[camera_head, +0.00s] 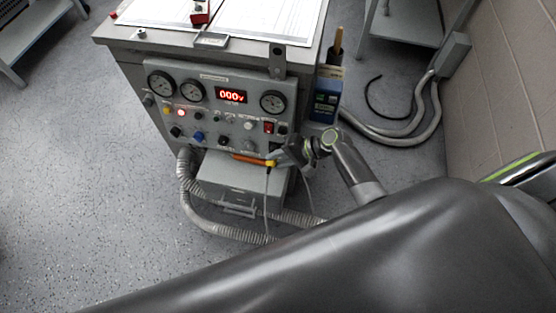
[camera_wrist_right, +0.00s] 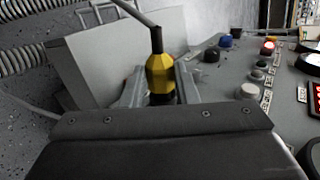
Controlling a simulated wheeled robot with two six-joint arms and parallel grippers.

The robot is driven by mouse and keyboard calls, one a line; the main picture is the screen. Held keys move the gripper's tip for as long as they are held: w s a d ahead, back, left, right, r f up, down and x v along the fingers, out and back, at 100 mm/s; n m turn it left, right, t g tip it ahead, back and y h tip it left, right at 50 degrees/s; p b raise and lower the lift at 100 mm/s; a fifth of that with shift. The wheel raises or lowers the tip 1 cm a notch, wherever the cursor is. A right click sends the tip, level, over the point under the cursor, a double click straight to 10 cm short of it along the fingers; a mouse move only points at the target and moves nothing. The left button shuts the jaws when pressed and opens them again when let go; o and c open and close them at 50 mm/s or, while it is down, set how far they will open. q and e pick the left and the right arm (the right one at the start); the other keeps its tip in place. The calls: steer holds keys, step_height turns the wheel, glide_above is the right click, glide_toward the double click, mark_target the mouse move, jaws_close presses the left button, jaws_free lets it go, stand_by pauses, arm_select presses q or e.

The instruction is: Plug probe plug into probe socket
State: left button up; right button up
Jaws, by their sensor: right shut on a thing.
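My right gripper (camera_head: 274,160) is in front of the lower right of the grey cabinet's panel (camera_head: 160,123). In the wrist view my right gripper (camera_wrist_right: 160,88) is shut on a yellow plug with a black lower part (camera_wrist_right: 160,72), and a dark cable leaves its top. The plug shows small and yellow in the head view (camera_head: 271,163). An orange bar (camera_head: 248,159) lies just left of it. I cannot tell which fitting is the probe socket. My left gripper is not in view.
The panel carries gauges (camera_head: 161,83), a red display (camera_head: 231,95), a blue knob (camera_head: 198,136) and several other knobs. A grey box (camera_head: 228,182) sits below it, with ribbed hoses (camera_head: 196,206) around it. A blue device (camera_head: 325,101) is on the cabinet's right side.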

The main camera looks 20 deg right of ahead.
steer(key=shift+w+d, duration=0.25)
steer(key=shift+w, duration=0.05)
steer(key=o, duration=0.7)
steer(key=shift+o, duration=1.4)
steer(key=shift+w, duration=0.1)
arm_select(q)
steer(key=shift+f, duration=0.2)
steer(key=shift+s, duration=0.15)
arm_select(e)
steer(key=shift+s+a+r+p, duration=0.15)
steer(key=shift+s+a+p, duration=0.2)
steer(key=shift+s+p, duration=0.15)
steer(key=shift+s+a+r+p, duration=0.15)
steer(key=shift+s+a+p, duration=0.15)
steer(key=shift+s+p, duration=0.15)
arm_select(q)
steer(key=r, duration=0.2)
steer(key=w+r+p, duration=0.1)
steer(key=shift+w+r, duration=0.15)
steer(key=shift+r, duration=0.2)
arm_select(e)
steer(key=shift+s+a, duration=0.4)
steer(key=shift+s, duration=0.2)
steer(key=shift+s+a, duration=0.35)
steer(key=shift+s, duration=0.2)
